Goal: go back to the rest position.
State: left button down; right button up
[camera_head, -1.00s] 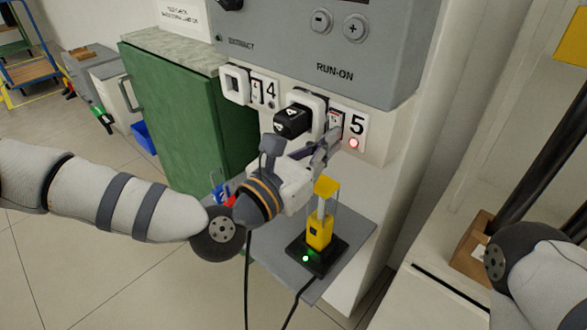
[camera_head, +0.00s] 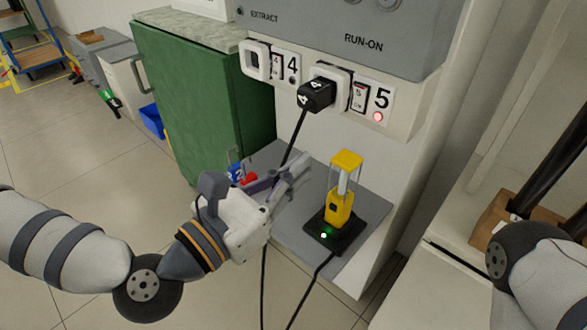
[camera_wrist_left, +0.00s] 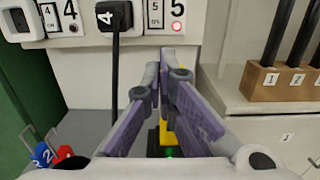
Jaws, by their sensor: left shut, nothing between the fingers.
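My left gripper (camera_head: 296,172) is in the middle of the head view, below the socket panel, shut and empty. Its purple-sided fingers (camera_wrist_left: 165,85) lie close together in the left wrist view. A black plug (camera_head: 317,94) marked 4 sits in the socket beside the number 5, with its cable hanging down past my gripper. The plug also shows in the left wrist view (camera_wrist_left: 114,20), apart from the fingers. Of my right arm, only a part shows at the right edge; its gripper is out of the picture.
A yellow device on a black base (camera_head: 340,205) with a green light stands on a grey shelf (camera_head: 368,225), right of my left gripper. Blue and red items (camera_head: 240,174) lie left of it. A green cabinet (camera_head: 200,95) stands behind left. A wooden block (camera_wrist_left: 285,82) holds dark rods at right.

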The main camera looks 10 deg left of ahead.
pick_arm(q)
jog(key=s+d+f+m+g+y+p, duration=0.25)
jog(key=s+f+m+g+p, duration=0.25)
jog(key=s+f+m+g, duration=0.85)
jog(key=s+a+f+m+g+y+p, duration=0.1)
jog(key=s+a+f+m+y+p, duration=0.2)
jog(key=s, duration=0.6)
jog(key=s+a+f+m+g+y, duration=0.1)
jog(key=s+a+f+m, duration=0.3)
jog(key=s, duration=0.5)
jog(key=s+a+m+g+y+p, duration=0.1)
jog(key=s+a+m+y, duration=0.1)
jog(key=a, duration=0.5)
jog(key=s+a+r+m+y+p, duration=0.1)
jog(key=s+a+m+y, duration=0.1)
jog(key=s+a+m, duration=0.2)
jog(key=a+m, duration=0.2)
jog(key=a, duration=0.1)
jog(key=shift+s+g+y, duration=0.35)
pick_arm(e)
jog(key=w+r+t, duration=0.3)
jog(key=w+r, duration=0.6)
jog(key=r, duration=0.1)
jog(key=shift+r, duration=0.4)
jog(key=shift+w, duration=0.1)
